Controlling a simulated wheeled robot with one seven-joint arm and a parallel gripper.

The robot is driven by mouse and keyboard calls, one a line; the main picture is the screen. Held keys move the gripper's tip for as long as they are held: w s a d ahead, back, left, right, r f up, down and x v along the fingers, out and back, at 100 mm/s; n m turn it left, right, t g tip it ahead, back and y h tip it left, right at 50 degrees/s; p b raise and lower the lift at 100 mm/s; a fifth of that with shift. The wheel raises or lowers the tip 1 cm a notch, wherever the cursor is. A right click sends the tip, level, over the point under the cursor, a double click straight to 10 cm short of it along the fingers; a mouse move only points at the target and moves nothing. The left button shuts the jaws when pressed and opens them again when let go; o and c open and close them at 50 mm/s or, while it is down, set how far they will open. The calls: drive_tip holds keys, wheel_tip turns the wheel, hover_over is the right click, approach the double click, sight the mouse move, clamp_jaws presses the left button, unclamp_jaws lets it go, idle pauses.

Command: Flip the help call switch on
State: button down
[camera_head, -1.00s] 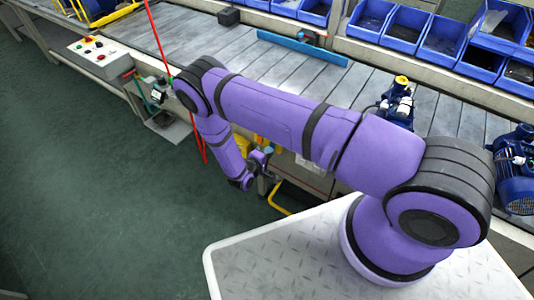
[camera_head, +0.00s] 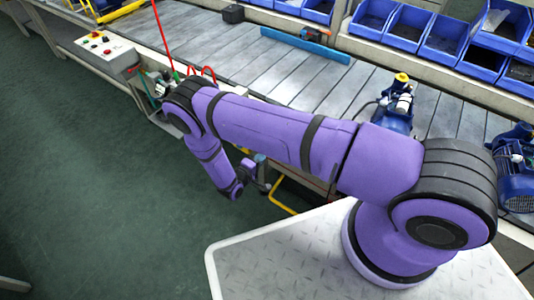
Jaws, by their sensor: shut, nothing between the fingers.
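A control box (camera_head: 108,52) with several coloured buttons stands at the far left, on the front edge of the line. The buttons are too small to tell whether one is the help call switch. My gripper (camera_head: 264,172) is at the end of my purple arm, low in front of the line. It is small and partly hidden behind my wrist; it is shut and holds nothing. It is well to the right of the control box and apart from it.
A conveyor (camera_head: 290,98) of grey slats runs across the back. A blue pump (camera_head: 396,108) stands on it, another (camera_head: 516,165) at right. Blue bins (camera_head: 447,38) line the far side. A red rod (camera_head: 161,38) rises behind my elbow. Green floor is free at left.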

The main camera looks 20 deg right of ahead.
drive_tip(key=s+a+f, duration=0.1)
drive_tip(key=s+a, duration=0.3)
drive_tip(key=a, duration=0.2)
drive_tip(key=shift+s+f, duration=0.15)
idle(0.4)
